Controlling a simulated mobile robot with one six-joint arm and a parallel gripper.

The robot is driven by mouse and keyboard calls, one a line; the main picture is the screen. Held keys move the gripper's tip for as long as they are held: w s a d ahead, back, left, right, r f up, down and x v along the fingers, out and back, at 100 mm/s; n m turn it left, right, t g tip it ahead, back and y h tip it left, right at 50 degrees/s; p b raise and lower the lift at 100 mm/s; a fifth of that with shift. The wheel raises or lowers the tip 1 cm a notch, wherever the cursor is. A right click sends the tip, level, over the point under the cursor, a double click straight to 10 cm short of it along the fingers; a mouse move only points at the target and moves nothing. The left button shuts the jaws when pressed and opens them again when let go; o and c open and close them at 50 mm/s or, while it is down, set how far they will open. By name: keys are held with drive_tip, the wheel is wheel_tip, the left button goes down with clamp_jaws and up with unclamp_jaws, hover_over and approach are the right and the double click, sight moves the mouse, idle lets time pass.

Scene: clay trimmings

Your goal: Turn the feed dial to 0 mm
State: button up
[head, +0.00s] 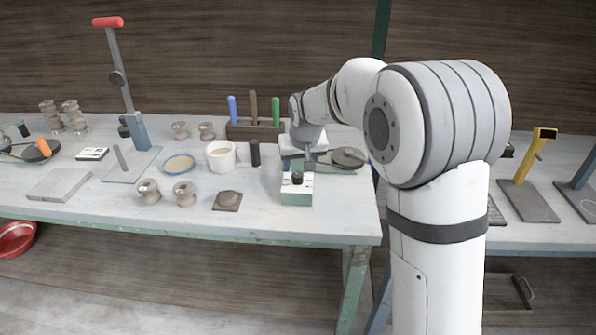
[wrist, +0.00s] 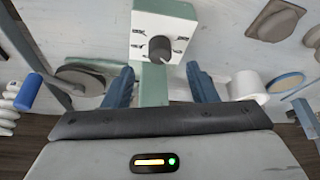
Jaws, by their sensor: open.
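The feed dial is a dark round knob (wrist: 160,48) on the white face of a small box (wrist: 181,14) with a green base. Small dark marks surround the knob; I cannot read them or tell its setting. In the head view the box (head: 297,197) stands near the table's front edge, with the knob (head: 297,175) on top. My gripper (wrist: 161,78) is open and empty, its two blue fingers spread, with the knob ahead of the gap between them and apart from both. In the head view my gripper (head: 308,157) is small and partly hidden, just behind the knob.
A rack of coloured handles (head: 253,131) stands behind, and a grey disc (head: 348,157) lies to the right.

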sight(300, 175)
drive_tip(key=x, duration=0.6)
drive_tip(key=shift+w+f, duration=0.1)
drive_tip(key=shift+f, duration=0.05)
drive_tip(key=c, duration=1)
drive_tip(key=shift+o, duration=0.2)
drive_tip(key=n+b, duration=0.1)
drive_tip(key=n, duration=0.1)
drive_tip(key=n+y+b, duration=0.1)
drive_tip(key=n, duration=0.1)
drive_tip(key=shift+w+d+f+n+g+y+b, duration=0.1)
drive_tip(key=shift+d+f+n+g+y+b, duration=0.1)
drive_tip(key=shift+f+n+g+y+b, duration=0.15)
drive_tip(key=shift+w+d+r+n+g+y+b, duration=0.15)
drive_tip(key=shift+n+g+b, duration=0.1)
drive_tip(key=shift+n+b, duration=0.4)
drive_tip(key=shift+s+a+r+n+g+y+b, duration=0.15)
drive_tip(key=shift+n+g+b, duration=0.2)
drive_tip(key=shift+n, duration=0.5)
drive_tip(key=shift+w+d+n+g+y+b, duration=0.1)
drive_tip(key=shift+n+g+y+b, duration=0.05)
drive_tip(key=shift+n+b, duration=0.55)
